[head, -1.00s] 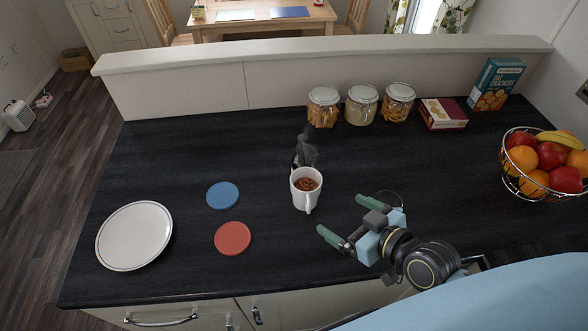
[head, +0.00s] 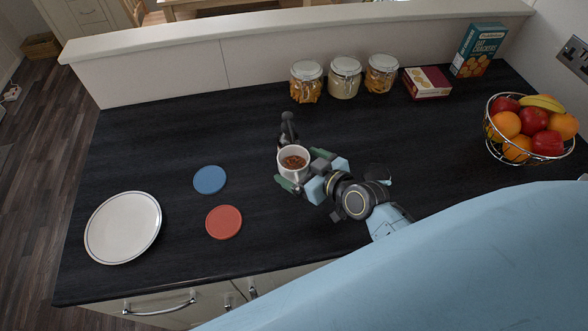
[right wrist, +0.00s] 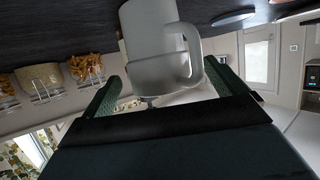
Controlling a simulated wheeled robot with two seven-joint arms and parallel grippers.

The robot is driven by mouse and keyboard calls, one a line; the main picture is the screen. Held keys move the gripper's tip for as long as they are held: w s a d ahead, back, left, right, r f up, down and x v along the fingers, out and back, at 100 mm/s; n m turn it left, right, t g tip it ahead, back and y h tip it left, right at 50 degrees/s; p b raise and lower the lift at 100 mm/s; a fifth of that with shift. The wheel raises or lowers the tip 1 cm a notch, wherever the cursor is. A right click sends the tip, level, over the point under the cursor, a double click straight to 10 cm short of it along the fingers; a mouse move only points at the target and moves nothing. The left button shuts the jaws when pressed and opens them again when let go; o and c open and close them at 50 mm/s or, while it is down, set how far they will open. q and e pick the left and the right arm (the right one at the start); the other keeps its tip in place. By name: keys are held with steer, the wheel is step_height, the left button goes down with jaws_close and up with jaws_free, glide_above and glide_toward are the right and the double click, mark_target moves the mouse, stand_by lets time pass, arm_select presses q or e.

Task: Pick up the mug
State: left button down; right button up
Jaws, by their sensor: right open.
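The white mug (head: 291,170) stands upright on the dark worktop in the head view, with brown contents inside. It shows large in the right wrist view (right wrist: 150,60), its handle (right wrist: 190,50) towards the camera. My right gripper (head: 297,172) is open, with one green finger on each side of the mug. In the right wrist view the fingers (right wrist: 160,90) flank the mug's body; whether either touches it I cannot tell. My left gripper is not in view.
A dark pepper-mill-like object (head: 289,129) stands right behind the mug. A blue coaster (head: 210,180), a red coaster (head: 224,222) and a white plate (head: 123,228) lie to the left. Jars (head: 344,78), boxes (head: 427,83) and a fruit basket (head: 530,130) stand behind and right.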

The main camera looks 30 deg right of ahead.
mark_target(295, 154)
steer(key=shift+x, duration=1.15)
steer(key=shift+w, duration=0.2)
steer(key=shift+f, duration=0.1)
steer(key=c, duration=1.3)
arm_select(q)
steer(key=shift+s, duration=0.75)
arm_select(e)
steer(key=shift+c, duration=0.5)
